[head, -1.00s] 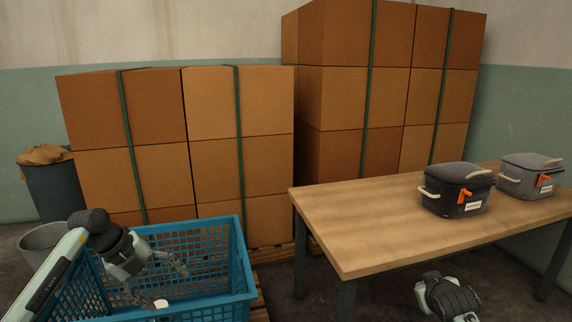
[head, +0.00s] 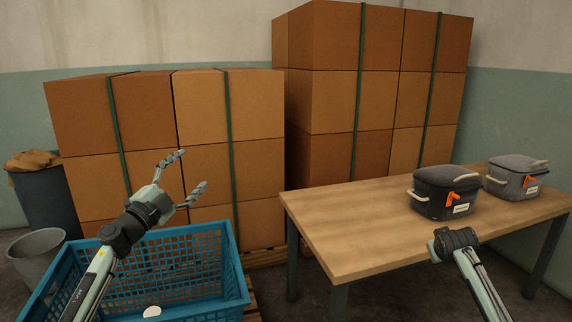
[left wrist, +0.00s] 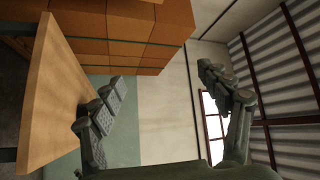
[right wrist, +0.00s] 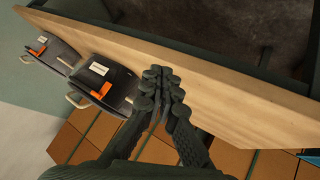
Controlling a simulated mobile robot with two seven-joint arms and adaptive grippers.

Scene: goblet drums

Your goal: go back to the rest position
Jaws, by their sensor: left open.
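My left gripper (head: 194,169) is raised above the blue crate (head: 226,262), in front of the stacked boxes. Its fingers are spread and nothing is between them; the left wrist view (left wrist: 165,90) also shows them wide apart. My right arm comes up in front of the table's near edge in the head view, where its fingers cannot be made out. In the right wrist view my right gripper (right wrist: 163,78) has its fingers together, with nothing seen between them. A white round thing (head: 152,311) is inside the crate, partly cut off by the frame.
A wooden table (head: 350,235) stands at right, bearing a dark bag (head: 440,200) and a grey bag (head: 515,180) with orange tags. Strapped cardboard boxes (head: 230,110) are stacked behind. A grey bucket (head: 36,262) and a bin (head: 45,205) stand at left.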

